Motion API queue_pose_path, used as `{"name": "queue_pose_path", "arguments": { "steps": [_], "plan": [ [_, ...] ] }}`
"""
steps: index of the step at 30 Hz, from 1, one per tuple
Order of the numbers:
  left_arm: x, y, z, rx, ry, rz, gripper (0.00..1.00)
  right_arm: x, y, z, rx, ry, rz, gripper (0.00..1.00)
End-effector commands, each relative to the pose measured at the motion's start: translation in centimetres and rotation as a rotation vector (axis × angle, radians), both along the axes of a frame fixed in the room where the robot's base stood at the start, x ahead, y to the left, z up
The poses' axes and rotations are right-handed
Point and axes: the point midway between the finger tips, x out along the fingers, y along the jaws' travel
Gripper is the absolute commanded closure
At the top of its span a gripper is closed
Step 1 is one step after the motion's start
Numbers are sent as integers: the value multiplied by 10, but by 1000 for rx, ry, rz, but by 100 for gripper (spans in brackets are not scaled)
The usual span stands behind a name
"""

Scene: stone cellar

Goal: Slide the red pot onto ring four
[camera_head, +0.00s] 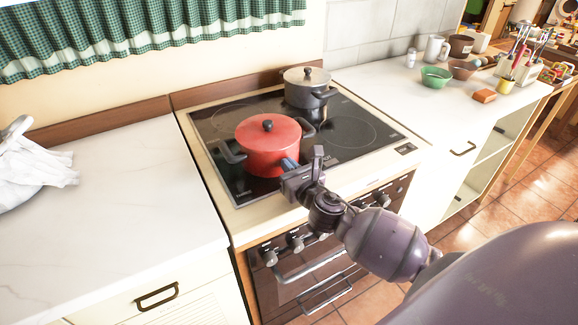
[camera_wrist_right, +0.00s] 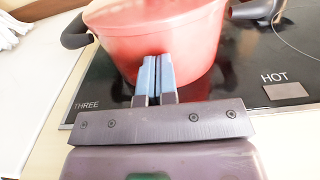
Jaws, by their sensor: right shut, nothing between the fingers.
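The red pot (camera_head: 268,150), with a red lid and black knob, stands upright at the front left of the black glass cooktop (camera_head: 240,189). In the right wrist view the pot (camera_wrist_right: 180,35) is near the label THREE. My right gripper (camera_head: 289,164) is shut and empty. Its blue fingertips (camera_wrist_right: 156,62) are against or very close to the pot's front wall; I cannot tell whether they touch. An empty ring (camera_head: 348,131) shows to the right of the pot; its label is not readable. My left gripper is not in view.
A grey pot (camera_head: 304,92) with a lid stands at the back right of the cooktop. A HOT marking (camera_wrist_right: 285,88) is at the front. The left counter (camera_head: 130,190) is mostly clear, with a white cloth (camera_head: 35,165). Bowls and mugs stand on the right counter.

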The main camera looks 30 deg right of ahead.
Motion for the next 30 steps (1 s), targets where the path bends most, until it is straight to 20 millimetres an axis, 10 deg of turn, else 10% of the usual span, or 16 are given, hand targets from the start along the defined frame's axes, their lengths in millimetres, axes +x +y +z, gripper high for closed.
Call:
{"name": "queue_pose_path", "arguments": {
  "steps": [18,30],
  "plan": [
    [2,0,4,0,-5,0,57,96,-5,0,-2,-1,0,100],
    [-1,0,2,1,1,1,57,109,-6,0,0,0,1,100]
  ]
}}
